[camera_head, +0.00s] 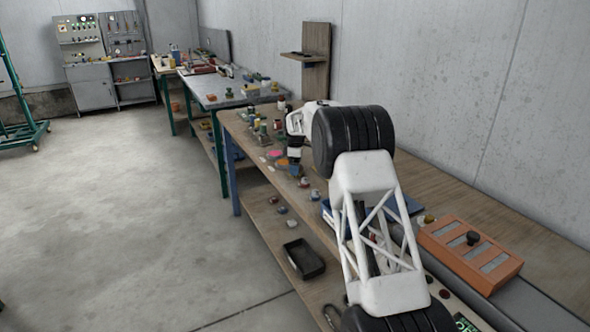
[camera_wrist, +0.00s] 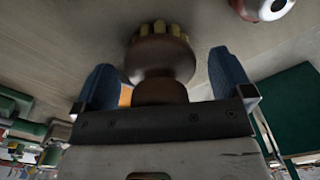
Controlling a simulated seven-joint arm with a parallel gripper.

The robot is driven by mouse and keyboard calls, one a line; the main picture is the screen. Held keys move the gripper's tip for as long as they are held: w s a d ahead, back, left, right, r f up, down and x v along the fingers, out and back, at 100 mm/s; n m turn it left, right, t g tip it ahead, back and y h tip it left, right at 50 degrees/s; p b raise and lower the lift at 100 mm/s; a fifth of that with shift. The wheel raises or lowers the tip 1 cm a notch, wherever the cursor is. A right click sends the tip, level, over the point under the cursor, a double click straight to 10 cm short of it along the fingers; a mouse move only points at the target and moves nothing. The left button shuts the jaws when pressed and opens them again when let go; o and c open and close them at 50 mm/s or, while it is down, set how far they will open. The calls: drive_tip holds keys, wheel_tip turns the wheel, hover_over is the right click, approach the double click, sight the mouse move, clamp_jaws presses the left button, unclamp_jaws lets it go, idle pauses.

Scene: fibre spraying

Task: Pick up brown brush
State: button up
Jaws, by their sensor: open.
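The brown brush (camera_wrist: 160,58) shows in the wrist view as a rounded dark brown body with a ring of yellowish tufts at its far end. It lies between the two blue fingers of my gripper (camera_wrist: 163,78), with a gap visible on each side. The gripper is open. The near end of the brush is partly hidden behind the gripper's dark front plate. In the head view my gripper (camera_head: 294,166) is over the wooden workbench (camera_head: 240,128), near its left edge. I cannot make out the brush there.
Several small bottles (camera_head: 263,132) stand just beyond my gripper. Pink and orange patches (camera_head: 275,154) lie beside it. A red and white round object (camera_wrist: 268,8) is at the wrist view's upper right. An orange box (camera_head: 470,252) sits at the bench's right.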

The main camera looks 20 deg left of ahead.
drive_tip(key=c, duration=1)
drive_tip(key=shift+r, duration=0.1)
drive_tip(key=shift+c, duration=0.2)
drive_tip(key=shift+r, duration=4.9)
drive_tip(key=o, duration=0.4)
drive_tip(key=shift+c, duration=1.4)
